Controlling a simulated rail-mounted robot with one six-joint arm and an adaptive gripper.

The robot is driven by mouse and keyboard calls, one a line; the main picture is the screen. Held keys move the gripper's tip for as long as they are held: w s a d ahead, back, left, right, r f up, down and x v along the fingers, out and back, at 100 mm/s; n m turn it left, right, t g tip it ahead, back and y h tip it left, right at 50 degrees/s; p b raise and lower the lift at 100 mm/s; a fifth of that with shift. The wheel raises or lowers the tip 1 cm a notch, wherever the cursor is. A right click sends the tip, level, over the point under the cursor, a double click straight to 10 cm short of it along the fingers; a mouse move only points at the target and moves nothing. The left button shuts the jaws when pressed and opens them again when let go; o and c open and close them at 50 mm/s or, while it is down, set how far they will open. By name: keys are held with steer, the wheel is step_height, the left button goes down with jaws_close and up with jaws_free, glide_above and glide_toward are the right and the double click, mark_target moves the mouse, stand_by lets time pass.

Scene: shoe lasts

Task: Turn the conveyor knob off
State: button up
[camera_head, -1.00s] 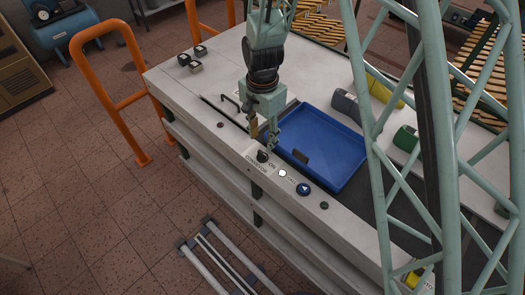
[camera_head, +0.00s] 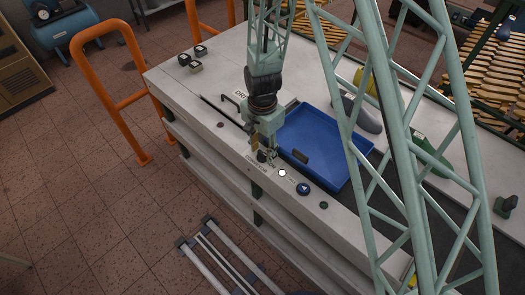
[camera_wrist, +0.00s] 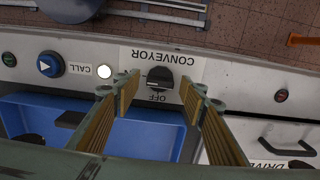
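The conveyor knob (camera_wrist: 160,78) is a dark round knob with a pale line on its face. It sits on a white plate (camera_wrist: 190,68) lettered CONVEYOR and OFF; this print appears upside down in the wrist view, and the ON lettering is partly hidden by a finger. My gripper (camera_wrist: 162,84) is open, its two tan-padded fingers on either side of the knob with small gaps seeming to remain. In the head view my gripper (camera_head: 264,154) is at the table's front edge and largely hides the knob.
A white button (camera_wrist: 104,71), a blue arrow button (camera_wrist: 50,64) and a green button (camera_wrist: 9,59) line the edge beside the knob. A red button (camera_wrist: 281,96) is opposite. A blue tray (camera_head: 350,172) lies behind. Grey (camera_head: 360,112) and green (camera_head: 432,156) lasts stand beyond it.

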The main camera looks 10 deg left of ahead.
steer(key=shift+f, duration=0.2)
steer(key=c, duration=0.9)
